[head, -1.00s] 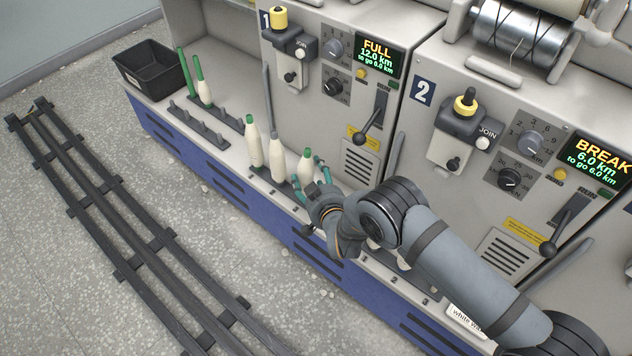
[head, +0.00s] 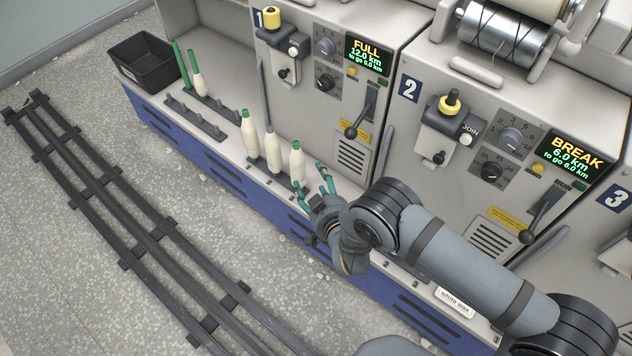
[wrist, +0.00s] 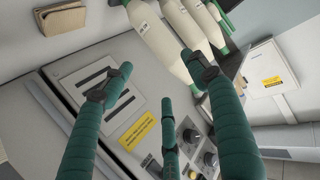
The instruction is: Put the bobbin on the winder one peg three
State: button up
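Three cream bobbins with green tips stand upright in a row on the ledge at the foot of winder one (head: 325,115): a far one (head: 250,137), a middle one (head: 273,152) and a near one (head: 297,164). My gripper (head: 322,178) is just right of the near bobbin, its green fingers spread and empty. In the wrist view the fingers (wrist: 157,70) are apart with nothing held between them. Cream bobbins (wrist: 160,38) lie beyond the fingertips there. The bobbins' feet and peg numbers are not clear; my arm hides part of the ledge to the right.
A rack with empty pegs (head: 194,118) lies left of the row. Behind it stand a cream bobbin (head: 198,83) and a green tube (head: 181,66). A black bin (head: 145,60) is at the far left. Winder two (head: 400,150), showing BREAK, is behind my arm.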

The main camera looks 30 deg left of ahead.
aim_at(298, 167)
jog(key=shift+p+v, duration=0.3)
jog(key=shift+v, duration=0.55)
jog(key=shift+a, duration=0.1)
jog(key=b+x, duration=0.6)
jog(key=x, duration=0.2)
jog(key=shift+w+a, duration=0.15)
jog(key=shift+w, duration=0.05)
jog(key=shift+f, duration=0.2)
